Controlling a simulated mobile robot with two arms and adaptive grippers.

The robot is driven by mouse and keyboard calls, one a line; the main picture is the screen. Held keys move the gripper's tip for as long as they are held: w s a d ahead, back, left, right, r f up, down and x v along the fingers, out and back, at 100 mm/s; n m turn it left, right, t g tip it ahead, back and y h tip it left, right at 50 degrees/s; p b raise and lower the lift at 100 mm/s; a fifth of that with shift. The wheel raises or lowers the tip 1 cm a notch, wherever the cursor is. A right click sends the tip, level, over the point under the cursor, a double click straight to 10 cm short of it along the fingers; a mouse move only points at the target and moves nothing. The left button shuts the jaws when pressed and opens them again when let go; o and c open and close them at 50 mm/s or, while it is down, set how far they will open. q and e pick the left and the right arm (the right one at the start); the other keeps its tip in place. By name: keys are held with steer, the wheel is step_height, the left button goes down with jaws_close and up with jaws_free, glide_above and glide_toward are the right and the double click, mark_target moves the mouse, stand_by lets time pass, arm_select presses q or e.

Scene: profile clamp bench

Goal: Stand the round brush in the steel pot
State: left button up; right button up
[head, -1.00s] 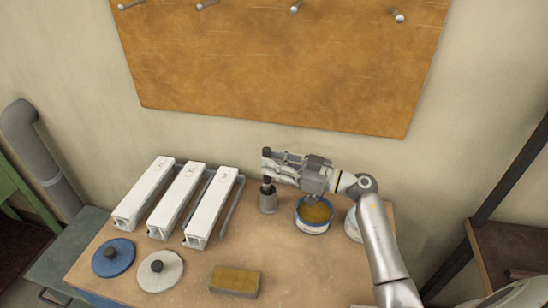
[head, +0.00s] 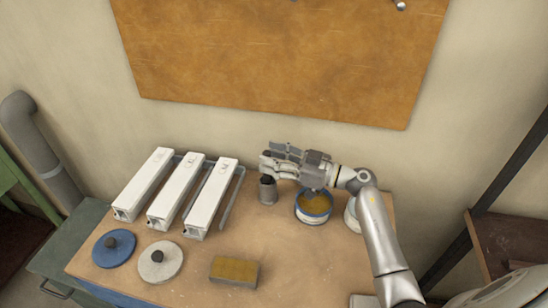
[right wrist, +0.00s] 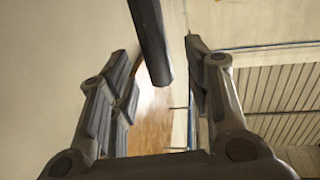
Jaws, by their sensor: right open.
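The small grey steel pot (head: 268,195) stands on the bench, left of a blue-rimmed tin. The round brush (head: 267,181) shows as a dark piece at the pot's mouth, just below my right gripper (head: 265,163). My right gripper's fingers are apart, level with the space just above the pot. In the right wrist view a dark round bar, apparently the brush handle (right wrist: 153,40), comes down between the open fingers, with gaps at both sides. The brush looks about upright in the pot; its lower part is hidden. My left gripper is out of view.
The blue-rimmed tin (head: 313,207) stands under my right wrist, and a pale tub (head: 351,217) is partly behind the arm. Several white profiles lie at left. A blue disc (head: 114,249), a pale disc (head: 160,262) and a yellow-topped block (head: 234,271) lie in front.

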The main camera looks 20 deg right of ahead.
steer(key=v, duration=1.2)
stand_by(0.6)
